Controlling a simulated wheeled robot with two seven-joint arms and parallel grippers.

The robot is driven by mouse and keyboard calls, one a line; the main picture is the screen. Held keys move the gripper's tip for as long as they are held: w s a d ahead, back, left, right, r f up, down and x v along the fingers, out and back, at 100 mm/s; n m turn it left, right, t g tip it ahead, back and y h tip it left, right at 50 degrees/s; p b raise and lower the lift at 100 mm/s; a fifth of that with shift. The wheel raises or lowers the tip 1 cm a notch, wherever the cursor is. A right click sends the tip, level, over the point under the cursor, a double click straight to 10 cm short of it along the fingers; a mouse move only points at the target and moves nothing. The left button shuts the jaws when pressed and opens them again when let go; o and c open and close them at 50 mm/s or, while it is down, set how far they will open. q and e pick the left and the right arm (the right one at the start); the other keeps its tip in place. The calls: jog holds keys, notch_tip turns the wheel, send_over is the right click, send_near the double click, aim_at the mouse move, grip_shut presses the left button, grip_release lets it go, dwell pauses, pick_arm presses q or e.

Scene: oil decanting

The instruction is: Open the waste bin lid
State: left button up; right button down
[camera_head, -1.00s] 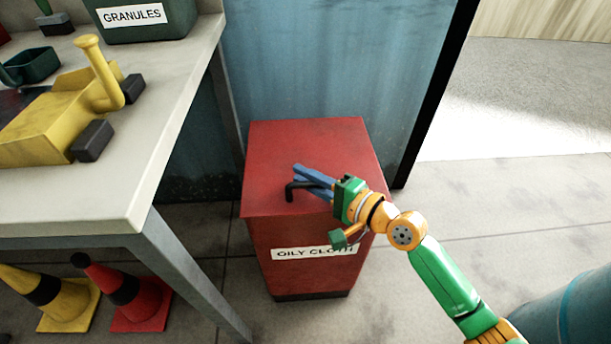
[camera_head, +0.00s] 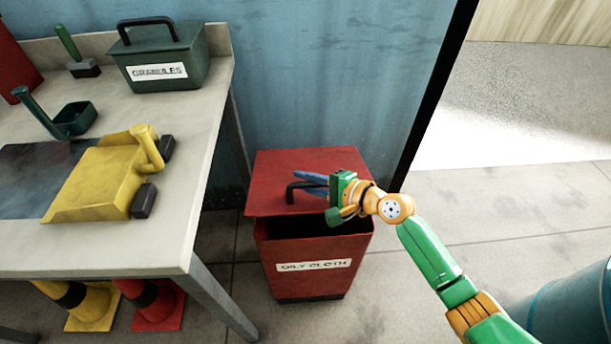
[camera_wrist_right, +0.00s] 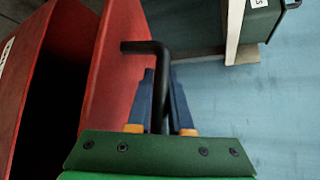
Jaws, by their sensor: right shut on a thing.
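The red waste bin (camera_head: 275,248), labelled OILY CLOTH, stands on the floor right of the workbench. Its red lid (camera_head: 270,171) is raised at the front, and a dark gap shows between lid and bin body. In the right wrist view the lid (camera_wrist_right: 117,85) stands apart from the bin wall (camera_wrist_right: 30,70). My right gripper (camera_head: 308,183) has its blue fingers shut on the black lid handle (camera_head: 290,190); the handle (camera_wrist_right: 145,47) also shows between the fingers in the wrist view. The inside of the bin is dark. My left gripper is not in view.
The workbench (camera_head: 150,235) at left carries a yellow wheeled item (camera_head: 95,185), a green GRANULES box (camera_head: 165,60) and a green scoop (camera_head: 72,120). Yellow and red cones (camera_head: 155,300) stand beneath. A blue panel (camera_head: 330,70) is behind the bin.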

pick_arm(q)
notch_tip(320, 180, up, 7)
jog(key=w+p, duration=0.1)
jog(key=p, duration=0.4)
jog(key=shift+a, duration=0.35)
pick_arm(e)
jog(key=w+r+m+g, duration=0.1)
jog(key=w+r+g, duration=0.1)
jog(key=w+r, duration=0.2)
jog(key=shift+w+r+m+g+h, duration=0.3)
jog(key=shift+w+r+m+h, duration=0.1)
jog(key=shift+r, duration=0.9)
jog(key=c, duration=0.8)
grip_release()
jog(key=shift+c, duration=0.2)
pick_arm(q)
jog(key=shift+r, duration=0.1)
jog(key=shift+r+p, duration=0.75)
jog(key=shift+p, duration=0.15)
pick_arm(e)
jog(key=v, duration=0.7)
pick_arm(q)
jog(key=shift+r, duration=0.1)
